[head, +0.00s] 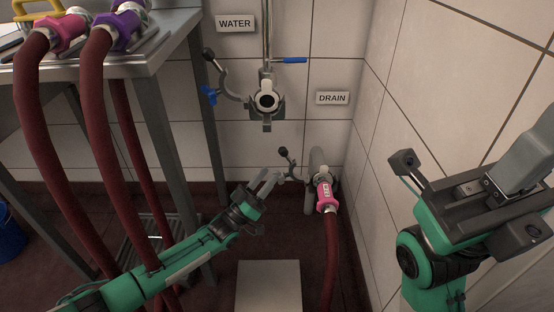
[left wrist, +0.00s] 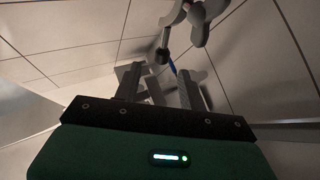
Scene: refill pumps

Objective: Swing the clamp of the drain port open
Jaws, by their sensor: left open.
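The drain port (head: 316,160) is low on the back wall near the corner, under the DRAIN sign. A pink hose coupling (head: 325,197) sits at its front. The drain clamp's black-knobbed lever (head: 284,153) sticks out at the port's left; I cannot tell how far the clamp is open. My left gripper (head: 268,184) is open, just left of and below this lever. In the left wrist view grey metal clamp parts (left wrist: 198,22) show beyond the open fingertips. My right gripper (head: 490,185) is at the right; its finger opening is unclear.
The water port (head: 266,101) is above, its clamp (head: 232,85) standing out to the left. A steel table (head: 150,66) with hoses (head: 55,180) hanging down stands at the left. A white block (head: 268,285) is on the floor in front. The right wall (head: 450,90) is close.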

